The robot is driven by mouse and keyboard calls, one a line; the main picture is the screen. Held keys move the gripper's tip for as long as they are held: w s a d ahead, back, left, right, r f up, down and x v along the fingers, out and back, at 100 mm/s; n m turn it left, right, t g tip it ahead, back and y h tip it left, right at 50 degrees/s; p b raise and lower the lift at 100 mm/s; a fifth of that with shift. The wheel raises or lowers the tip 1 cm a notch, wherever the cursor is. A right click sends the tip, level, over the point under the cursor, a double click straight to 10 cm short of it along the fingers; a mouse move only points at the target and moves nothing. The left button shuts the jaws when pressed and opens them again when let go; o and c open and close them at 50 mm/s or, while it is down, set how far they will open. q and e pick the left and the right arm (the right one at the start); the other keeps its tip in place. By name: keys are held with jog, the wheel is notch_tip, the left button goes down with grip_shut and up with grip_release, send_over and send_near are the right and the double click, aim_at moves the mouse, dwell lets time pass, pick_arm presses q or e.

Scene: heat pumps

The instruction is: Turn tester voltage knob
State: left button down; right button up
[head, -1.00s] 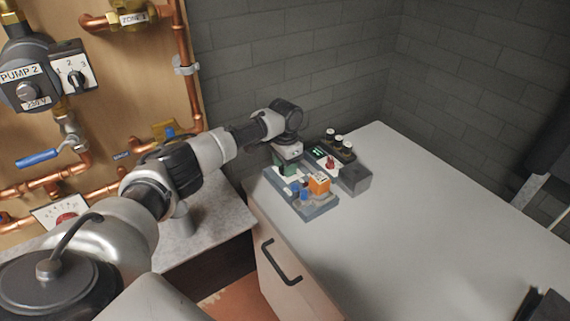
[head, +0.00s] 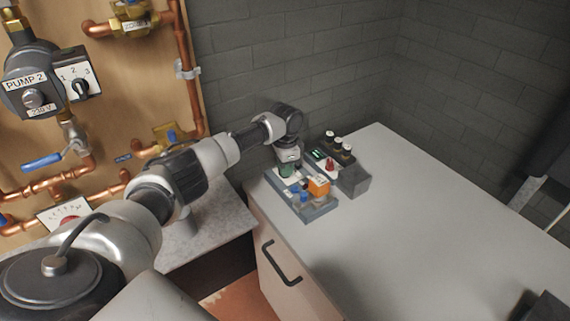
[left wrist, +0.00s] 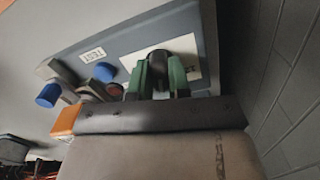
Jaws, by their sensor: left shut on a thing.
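The tester (head: 321,212) is a low grey unit on the left end of the worktop, with an orange block and blue knobs on it. It also fills the top of the left wrist view (left wrist: 200,30), with a white "TEST" label. My left gripper (left wrist: 158,74) points down at its far left part in the head view (head: 287,170). Its green fingers are shut on a round black knob (left wrist: 157,54) on a white panel. The knob's markings are hidden or unreadable. A dark shape (head: 542,307), perhaps my right gripper, is cut off at the lower right.
A dark grey device (head: 354,182) with a red knob (head: 329,165) and several white-topped posts stands just behind the tester. Brick walls close off the back. The worktop (head: 430,230) to the right is clear.

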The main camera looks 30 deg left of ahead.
pick_arm(q)
jog(key=m, duration=0.3)
jog(key=shift+r+p, duration=0.1)
jog(key=shift+p, duration=0.3)
jog(key=shift+m, duration=1.7)
jog(key=c, duration=1.1)
grip_release()
jog(key=shift+o, duration=0.2)
notch_tip(320, 180, up, 11)
jog(key=shift+b, duration=0.45)
jog(key=shift+f, duration=0.2)
